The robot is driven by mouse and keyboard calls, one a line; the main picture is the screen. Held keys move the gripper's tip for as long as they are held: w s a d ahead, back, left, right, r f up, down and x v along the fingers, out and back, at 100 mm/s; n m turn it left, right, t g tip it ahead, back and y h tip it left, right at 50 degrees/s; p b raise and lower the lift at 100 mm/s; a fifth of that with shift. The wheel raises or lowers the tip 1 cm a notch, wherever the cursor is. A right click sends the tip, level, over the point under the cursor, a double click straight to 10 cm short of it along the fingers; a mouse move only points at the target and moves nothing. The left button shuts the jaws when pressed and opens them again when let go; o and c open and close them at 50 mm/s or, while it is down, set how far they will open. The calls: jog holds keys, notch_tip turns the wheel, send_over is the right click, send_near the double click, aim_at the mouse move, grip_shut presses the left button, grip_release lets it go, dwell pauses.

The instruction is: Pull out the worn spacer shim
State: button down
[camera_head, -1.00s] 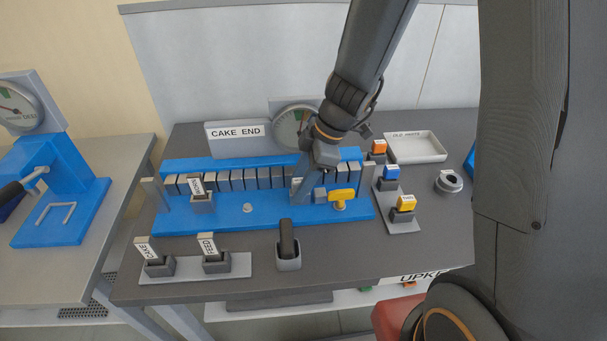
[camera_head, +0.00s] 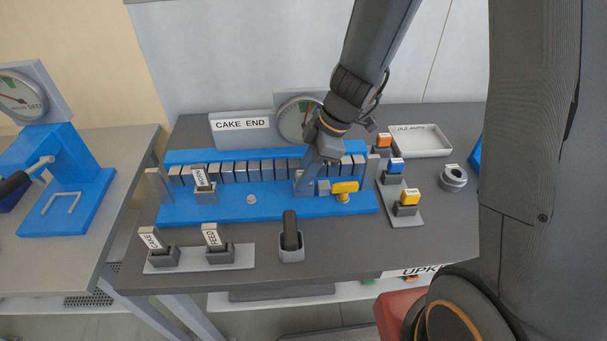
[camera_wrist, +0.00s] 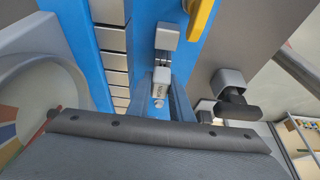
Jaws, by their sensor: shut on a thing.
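My gripper (camera_head: 303,188) is shut at the right part of the blue press bed (camera_head: 225,211), in front of the row of grey plates (camera_head: 240,173). In the wrist view my gripper's fingers (camera_wrist: 172,92) are close around a small light-grey labelled piece (camera_wrist: 160,74), which seems to be the worn spacer shim. Its label is too small to read. It appears close beside a square grey block (camera_wrist: 167,36); I cannot tell whether they touch. In the head view my fingers mostly hide the piece. A yellow lever (camera_head: 345,187) is just right of the gripper.
The OLD PARTS tray (camera_head: 440,152) is empty at the back right. Orange, blue and yellow topped parts (camera_head: 406,199) stand right of the bed. Labelled parts (camera_head: 213,240) and a dark-handled holder (camera_head: 291,252) stand in front. A gauge (camera_head: 300,116) rises behind.

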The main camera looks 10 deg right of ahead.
jog(key=shift+r, duration=0.65)
jog(key=shift+r+p, duration=1.55)
jog(key=shift+r, duration=1.65)
